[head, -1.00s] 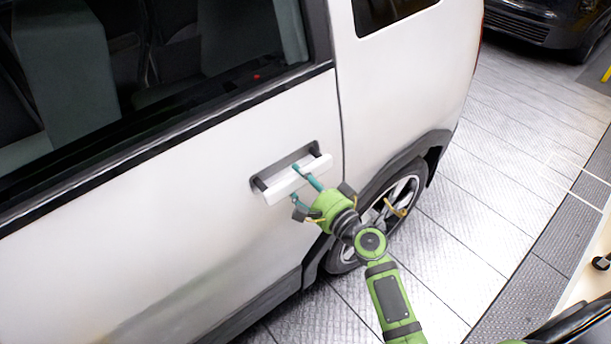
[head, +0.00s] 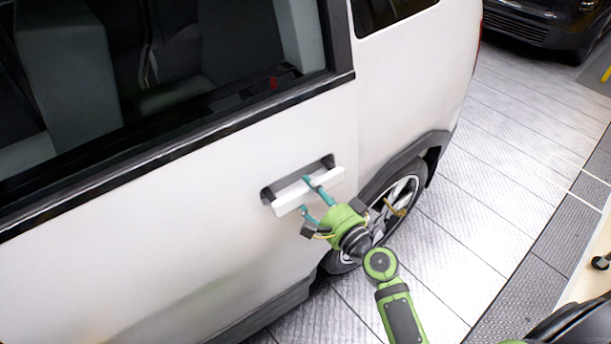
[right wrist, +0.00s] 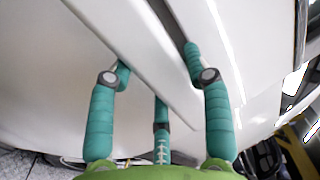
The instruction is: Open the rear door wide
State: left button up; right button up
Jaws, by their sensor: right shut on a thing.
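The white rear door (head: 150,235) of the car stands slightly out from the body in the head view, its rear edge overlapping the panel over the wheel. Its white bar handle (head: 290,199) sits over a dark recess. My right gripper (head: 312,194), green with teal fingers, is shut on the handle. In the right wrist view the handle (right wrist: 135,50) runs diagonally between the teal fingers (right wrist: 158,70). My left gripper is not in view.
The rear wheel (head: 398,205) is just behind my right gripper. Patterned floor (head: 500,190) is clear to the right of the car. A dark car (head: 535,25) stands at the top right.

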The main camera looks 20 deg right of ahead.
aim_at(312, 197)
jog(key=shift+s+d+f, duration=0.1)
jog(key=shift+s+f, duration=0.05)
jog(key=shift+s, duration=0.35)
jog(key=shift+s, duration=0.1)
jog(key=shift+m+h, duration=0.5)
jog(key=shift+h, duration=0.2)
jog(key=shift+v, duration=2.05)
jog(key=shift+s+f+b, duration=0.15)
jog(key=shift+s+b, duration=0.2)
jog(key=shift+s, duration=0.1)
jog(key=shift+s+d+m+t+h+b, duration=0.1)
jog(key=shift+s+m+t+h+b, duration=0.15)
jog(key=shift+s, duration=0.6)
jog(key=shift+s+m+t+h+b, duration=0.15)
jog(key=shift+s+h, duration=0.2)
jog(key=shift+s, duration=0.5)
